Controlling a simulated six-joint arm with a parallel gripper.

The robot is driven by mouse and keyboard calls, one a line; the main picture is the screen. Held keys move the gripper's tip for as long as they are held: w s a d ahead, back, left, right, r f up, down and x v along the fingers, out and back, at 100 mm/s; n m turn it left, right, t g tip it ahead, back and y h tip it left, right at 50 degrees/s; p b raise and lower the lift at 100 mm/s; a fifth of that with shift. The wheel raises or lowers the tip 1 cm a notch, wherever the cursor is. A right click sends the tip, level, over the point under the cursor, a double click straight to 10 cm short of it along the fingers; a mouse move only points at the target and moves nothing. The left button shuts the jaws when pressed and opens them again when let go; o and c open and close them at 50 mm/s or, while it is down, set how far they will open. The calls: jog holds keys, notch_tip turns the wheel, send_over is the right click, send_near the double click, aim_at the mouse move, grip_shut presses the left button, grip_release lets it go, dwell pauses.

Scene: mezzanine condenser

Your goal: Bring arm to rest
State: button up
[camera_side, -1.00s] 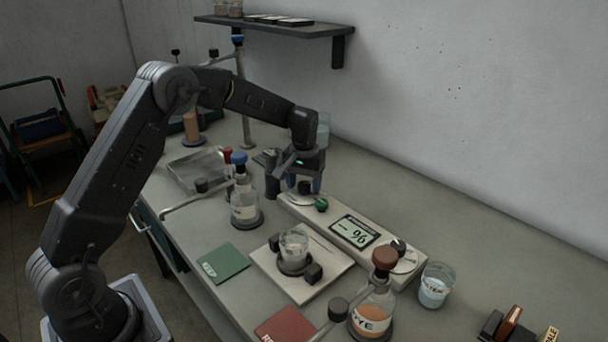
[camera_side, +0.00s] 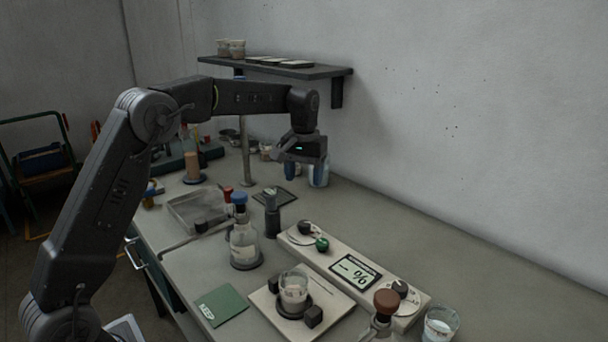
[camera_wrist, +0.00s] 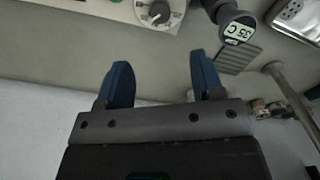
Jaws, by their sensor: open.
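My gripper (camera_side: 304,172) hangs above the back of the bench, near the wall, with its fingers pointing down. In the wrist view my gripper (camera_wrist: 160,80) shows two blue fingers spread apart with nothing between them. Below and in front of it is the long control panel (camera_side: 345,258) with a black knob, a green knob and a "– %" display. The panel's dial (camera_wrist: 155,14) shows at the top of the wrist view. A clear jar behind the fingers is partly hidden by them in the side view.
A shelf (camera_side: 275,68) is fixed to the wall behind my arm. A metal stand post (camera_side: 245,155) rises left of the gripper. A blue-capped flask (camera_side: 243,245), a beaker (camera_side: 293,290) on a white plate and a metal tray (camera_side: 190,208) occupy the bench. The right wall side is clear.

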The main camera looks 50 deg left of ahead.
jog(key=s+d+r+m+t, duration=0.1)
jog(key=s+d+r, duration=0.25)
jog(key=s, duration=0.35)
jog(key=s+d+r+m+t, duration=0.1)
jog(key=s+d+r+t, duration=0.15)
jog(key=s+r, duration=0.35)
jog(key=s+d+f+m+t, duration=0.1)
jog(key=s+d+f, duration=0.1)
jog(key=s, duration=0.7)
jog(key=s+d+f+m+t, duration=0.1)
jog(key=s+f, duration=0.3)
jog(key=s, duration=0.6)
jog(key=shift+d+m, duration=0.6)
jog(key=shift+d, duration=0.05)
